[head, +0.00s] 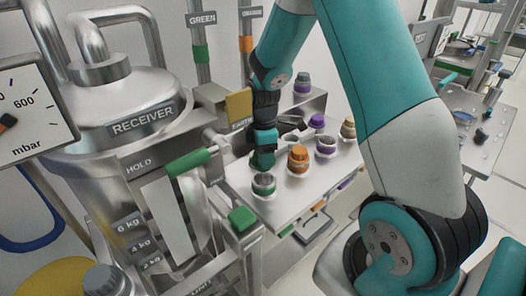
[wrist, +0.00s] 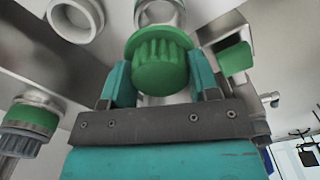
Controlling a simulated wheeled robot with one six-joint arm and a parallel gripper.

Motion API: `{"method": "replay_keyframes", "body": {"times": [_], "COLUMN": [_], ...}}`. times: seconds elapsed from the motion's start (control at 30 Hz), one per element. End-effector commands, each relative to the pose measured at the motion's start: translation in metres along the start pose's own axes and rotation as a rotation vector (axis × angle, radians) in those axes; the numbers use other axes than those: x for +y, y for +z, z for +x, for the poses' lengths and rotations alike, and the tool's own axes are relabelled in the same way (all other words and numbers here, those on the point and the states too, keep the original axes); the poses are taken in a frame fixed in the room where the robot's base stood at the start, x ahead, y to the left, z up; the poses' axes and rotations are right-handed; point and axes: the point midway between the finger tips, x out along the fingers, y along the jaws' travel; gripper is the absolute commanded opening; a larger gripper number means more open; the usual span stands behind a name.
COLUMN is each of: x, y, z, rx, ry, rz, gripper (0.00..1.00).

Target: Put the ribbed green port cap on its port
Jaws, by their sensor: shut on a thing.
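The ribbed green port cap (wrist: 160,64) is held between the two fingers of my gripper (wrist: 161,84) in the wrist view. In the head view the cap (head: 263,160) is at the lower end of my gripper (head: 264,150), which points down over the metal shelf. An open metal port with a green band (head: 263,184) stands just below the cap. The cap looks apart from this port, though the gap is small in the picture. In the wrist view a pale metal fitting (wrist: 160,12) shows behind the cap; I cannot tell which one it is.
An orange cap (head: 298,158) sits just right of the green-banded port. A green-handled lever (head: 188,163) and the receiver vessel (head: 120,108) are at left. A green block (head: 243,218) is at the shelf's near corner.

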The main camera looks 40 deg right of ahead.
Motion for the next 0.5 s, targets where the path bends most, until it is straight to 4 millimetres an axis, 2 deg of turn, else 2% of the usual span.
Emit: {"method": "replay_keyframes", "body": {"times": [0.17,0.5], "x": [-0.0002,-0.0003], "y": [0.0005,0.0007], "z": [-0.0076,-0.0054], "rx": [0.000,0.000], "ry": [0.001,0.001], "rz": [-0.001,-0.001], "gripper": [0.23,0.23]}}
